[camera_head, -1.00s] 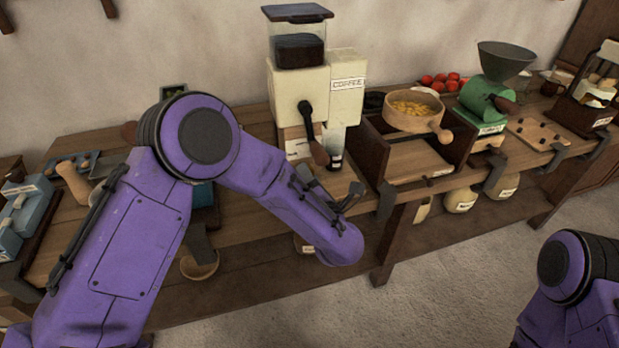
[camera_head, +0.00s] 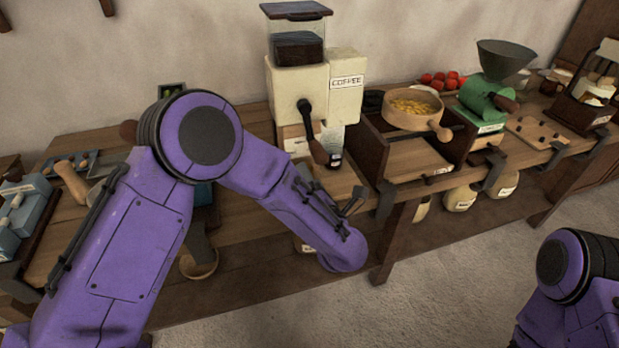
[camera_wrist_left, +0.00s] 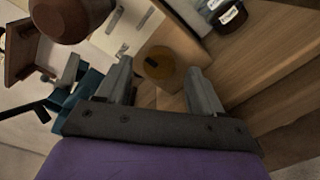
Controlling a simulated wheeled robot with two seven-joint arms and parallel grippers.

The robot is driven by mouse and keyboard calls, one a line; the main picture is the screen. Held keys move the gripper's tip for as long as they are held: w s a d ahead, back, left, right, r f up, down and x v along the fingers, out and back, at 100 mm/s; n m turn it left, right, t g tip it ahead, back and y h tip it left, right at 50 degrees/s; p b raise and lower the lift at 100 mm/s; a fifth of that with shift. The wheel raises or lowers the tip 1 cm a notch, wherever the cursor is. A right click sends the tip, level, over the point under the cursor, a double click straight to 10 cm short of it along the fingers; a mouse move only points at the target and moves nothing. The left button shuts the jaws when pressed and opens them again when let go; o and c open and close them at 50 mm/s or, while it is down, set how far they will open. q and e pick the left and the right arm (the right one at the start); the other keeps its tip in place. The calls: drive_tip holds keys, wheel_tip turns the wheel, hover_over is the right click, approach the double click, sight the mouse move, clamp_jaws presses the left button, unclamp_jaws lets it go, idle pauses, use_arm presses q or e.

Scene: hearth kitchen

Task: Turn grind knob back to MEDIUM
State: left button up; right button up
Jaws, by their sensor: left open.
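The cream coffee grinder (camera_head: 298,85) stands on the bench with a dark crank and wooden handle on its front. In the left wrist view, a round brass-coloured knob (camera_wrist_left: 166,66) with a dark mark shows between my finger tips, and I take it for the grind knob. In the head view I cannot make the knob out. My left gripper (camera_head: 331,190) is open at the grinder's lower front; its fingers also show in the left wrist view (camera_wrist_left: 159,80), one on each side of the knob. Contact and the knob's setting cannot be told. My right gripper is out of view.
A wooden stand with a round sieve (camera_head: 411,110) and a green mill (camera_head: 487,98) stand right of the grinder. A dark-lidded jar (camera_wrist_left: 229,14) is close by in the left wrist view. The crank's wooden knob (camera_wrist_left: 72,18) hangs near the gripper.

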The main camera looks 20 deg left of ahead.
use_arm(q)
drive_tip(key=b+v, duration=0.1)
drive_tip(key=v, duration=0.8)
drive_tip(key=shift+d, duration=0.1)
